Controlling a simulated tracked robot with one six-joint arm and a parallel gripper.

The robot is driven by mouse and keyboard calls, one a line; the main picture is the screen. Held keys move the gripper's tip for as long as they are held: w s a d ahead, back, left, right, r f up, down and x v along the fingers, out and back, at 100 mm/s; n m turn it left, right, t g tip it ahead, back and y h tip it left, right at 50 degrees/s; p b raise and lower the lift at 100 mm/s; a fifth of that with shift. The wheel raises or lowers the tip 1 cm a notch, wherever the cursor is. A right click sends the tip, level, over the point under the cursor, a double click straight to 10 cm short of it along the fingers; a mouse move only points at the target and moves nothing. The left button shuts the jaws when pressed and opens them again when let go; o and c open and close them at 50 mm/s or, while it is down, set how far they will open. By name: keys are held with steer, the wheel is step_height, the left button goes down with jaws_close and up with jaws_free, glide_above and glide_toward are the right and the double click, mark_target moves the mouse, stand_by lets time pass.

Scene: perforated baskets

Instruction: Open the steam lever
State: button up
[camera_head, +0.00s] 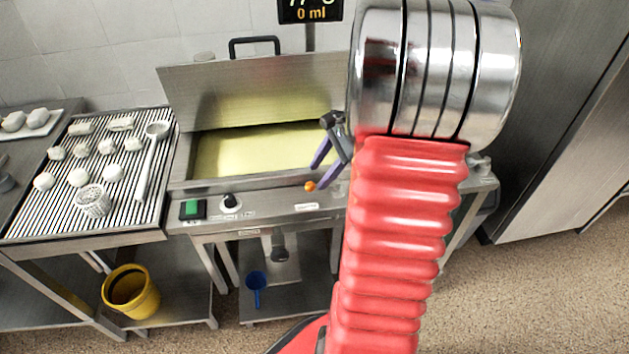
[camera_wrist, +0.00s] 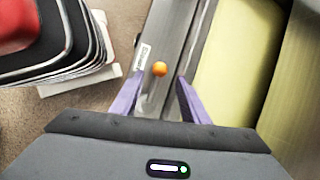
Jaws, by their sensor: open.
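The steam lever shows as an orange ball knob (camera_head: 310,185) on the front edge of the steel vat, right of the black dial. In the wrist view the orange knob (camera_wrist: 160,69) lies ahead of and between my fingertips. My gripper (camera_head: 321,168), with purple fingers, is open and empty near the knob. In the wrist view my gripper (camera_wrist: 154,85) has its fingers apart on either side of the knob's line. I cannot tell whether the fingers touch it. The lever's shaft is not clearly visible.
The vat (camera_head: 180,170) holds pale yellow liquid, with its lid (camera_head: 245,90) raised. A green switch (camera_head: 193,209) and black dial (camera_head: 230,202) sit on the front panel. A ribbed draining table (camera_head: 40,215) holds white lumps, a perforated basket (camera_head: 93,201) and a ladle (camera_head: 150,160). A yellow bucket (camera_head: 131,291) is below.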

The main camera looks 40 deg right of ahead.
mark_target(313, 183)
steer(key=shift+x, duration=2.3)
steer(key=shift+s, duration=0.1)
steer(key=shift+c, duration=0.6)
jaws_close()
